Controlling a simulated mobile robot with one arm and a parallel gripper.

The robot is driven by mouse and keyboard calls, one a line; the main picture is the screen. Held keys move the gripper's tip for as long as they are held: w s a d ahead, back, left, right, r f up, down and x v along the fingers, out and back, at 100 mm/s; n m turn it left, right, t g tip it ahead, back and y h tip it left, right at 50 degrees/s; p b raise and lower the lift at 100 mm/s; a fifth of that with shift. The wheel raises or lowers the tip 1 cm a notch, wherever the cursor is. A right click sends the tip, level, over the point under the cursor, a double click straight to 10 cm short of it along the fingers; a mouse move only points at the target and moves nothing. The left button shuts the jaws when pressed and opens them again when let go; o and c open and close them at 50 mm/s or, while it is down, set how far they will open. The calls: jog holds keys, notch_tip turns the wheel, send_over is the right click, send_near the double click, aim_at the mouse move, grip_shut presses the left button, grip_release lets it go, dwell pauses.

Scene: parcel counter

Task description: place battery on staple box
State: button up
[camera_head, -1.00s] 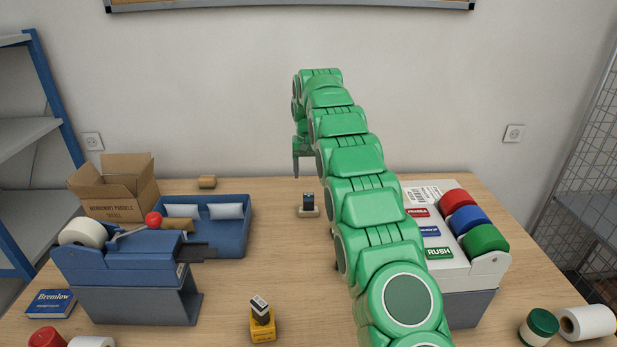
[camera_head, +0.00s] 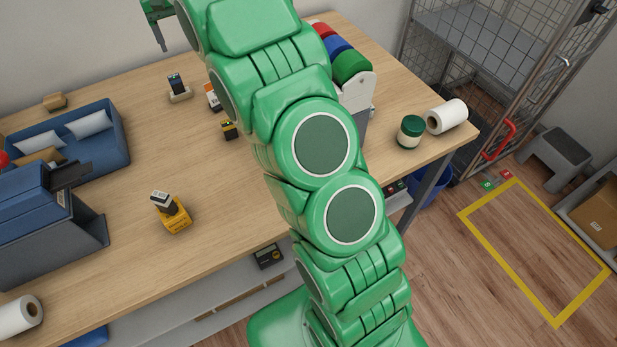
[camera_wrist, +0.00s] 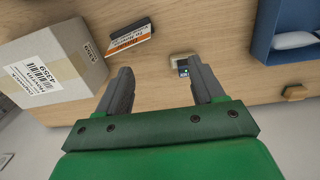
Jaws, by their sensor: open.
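A yellow box (camera_head: 176,219) with a dark, white-topped block (camera_head: 162,201) leaning on it stands near the table's front. A dark upright block (camera_head: 176,83) sits on a cream base (camera_head: 180,95) at the back; its base also shows in the wrist view (camera_wrist: 178,57). An orange, white and black labelled item (camera_head: 212,97) lies beside it, and appears in the wrist view (camera_wrist: 130,37). A small yellow-and-black item (camera_head: 229,131) is nearer. I cannot tell which is the battery or the staple box. My gripper (camera_wrist: 160,88) is open, with nothing between its fingers, above the table's back.
A blue tray (camera_head: 118,150) with white pouches and a dark blue machine (camera_head: 50,225) stand at left. Coloured rolls (camera_head: 350,66) sit at right, partly behind my arm.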

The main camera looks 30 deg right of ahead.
jog(key=s+d+r, duration=0.2)
jog(key=s, duration=0.4)
jog(key=s+d+r, duration=0.1)
jog(key=s+r, duration=0.1)
jog(key=s, duration=0.4)
jog(key=s+d+f, duration=0.1)
jog(key=s+f, duration=0.1)
jog(key=s, duration=1.1)
jog(key=s+d+f+g, duration=0.1)
jog(key=s+f, duration=0.1)
jog(key=s, duration=1.2)
jog(key=s+d+f, duration=0.2)
jog(key=s+f, duration=0.1)
jog(key=s, duration=1)
jog(key=shift+s, duration=0.15)
